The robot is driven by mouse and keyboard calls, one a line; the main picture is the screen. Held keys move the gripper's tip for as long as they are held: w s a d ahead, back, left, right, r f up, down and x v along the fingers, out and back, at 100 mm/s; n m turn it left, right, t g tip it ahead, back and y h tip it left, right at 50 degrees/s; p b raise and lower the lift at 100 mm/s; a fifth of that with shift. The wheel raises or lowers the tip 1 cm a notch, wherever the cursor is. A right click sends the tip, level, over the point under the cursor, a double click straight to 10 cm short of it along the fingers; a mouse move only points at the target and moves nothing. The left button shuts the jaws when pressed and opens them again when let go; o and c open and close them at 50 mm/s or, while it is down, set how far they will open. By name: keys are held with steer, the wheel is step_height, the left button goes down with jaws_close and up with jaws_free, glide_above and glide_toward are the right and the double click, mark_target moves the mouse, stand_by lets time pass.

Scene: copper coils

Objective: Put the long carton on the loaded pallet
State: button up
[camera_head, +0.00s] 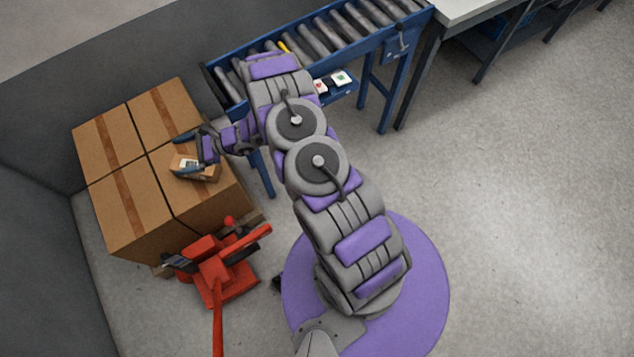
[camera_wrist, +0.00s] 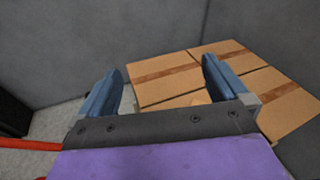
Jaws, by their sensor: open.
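A small brown carton (camera_head: 207,174) with a white label lies on top of the near right box of the loaded pallet (camera_head: 131,213), which bears large taped brown boxes. My gripper (camera_head: 181,155) is open over the boxes, its blue fingers apart. One finger overlaps the small carton in the head view; I cannot tell whether they touch. In the wrist view my gripper (camera_wrist: 162,72) has its fingers spread, and a bit of the small carton (camera_wrist: 201,99) shows by the right finger. The rest of it is hidden behind the gripper body.
A red pallet jack (camera_head: 214,268) stands in front of the pallet. A blue roller conveyor (camera_head: 330,45) runs behind my arm, with small items (camera_head: 340,78) on a lower shelf. Grey walls (camera_head: 40,110) border the pallet. The floor to the right (camera_head: 520,200) is clear.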

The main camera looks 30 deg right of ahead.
steer(key=s+a+r+n+g, duration=0.2)
steer(key=s+r+n+g, duration=0.4)
steer(key=r, duration=0.5)
steer(key=s+a+r+n+g, duration=0.3)
steer(key=s+r+n, duration=0.3)
steer(key=r, duration=0.4)
steer(key=s+d+r+n+g+h, duration=0.1)
steer(key=s+d+r+n+h, duration=0.15)
steer(key=s, duration=0.45)
steer(key=s+d+r+n+g+h, duration=0.1)
steer(key=s+d+r+h, duration=0.2)
steer(key=s, duration=0.4)
steer(key=s+d+r+n+t+h, duration=0.1)
steer(key=s+d+h, duration=0.3)
steer(key=s+d, duration=0.4)
steer(key=s+d+r+n+t+h, duration=0.1)
steer(key=s+d+r+n+h, duration=0.3)
steer(key=s+d, duration=0.5)
steer(key=shift+d+r+t+h, duration=0.3)
steer(key=shift+d+t+h, duration=0.1)
steer(key=shift+d+h, duration=0.35)
steer(key=shift+w, duration=0.1)
